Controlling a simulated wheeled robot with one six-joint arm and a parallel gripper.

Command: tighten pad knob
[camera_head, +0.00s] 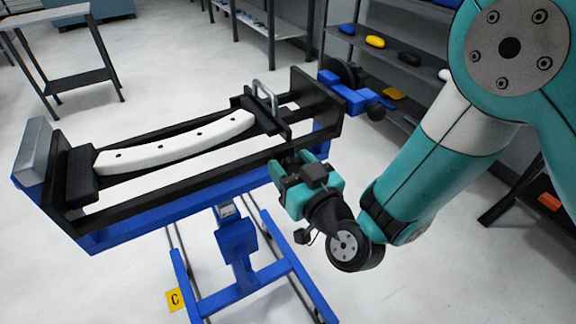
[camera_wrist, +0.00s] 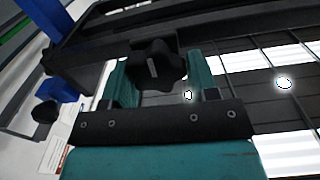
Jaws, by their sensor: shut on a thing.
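The pad knob (camera_wrist: 158,66) is a black star-shaped knob with a pale mark on its face, at the upper middle of the wrist view. The two teal fingers of my gripper (camera_wrist: 160,72) stand on either side of it and are shut on it. In the head view my gripper (camera_head: 299,164) is at the near long side of the blue and black fixture (camera_head: 210,177), towards its right end. The knob cannot be made out there. A black sliding clamp block with a metal handle (camera_head: 265,95) sits above, at the right end of a white curved part (camera_head: 175,146).
Another black knob (camera_head: 376,111) is on the blue bracket at the fixture's right end; it also shows in the wrist view (camera_wrist: 45,111). Shelves with coloured items (camera_head: 400,75) stand behind. A grey table (camera_head: 62,27) is at the back left.

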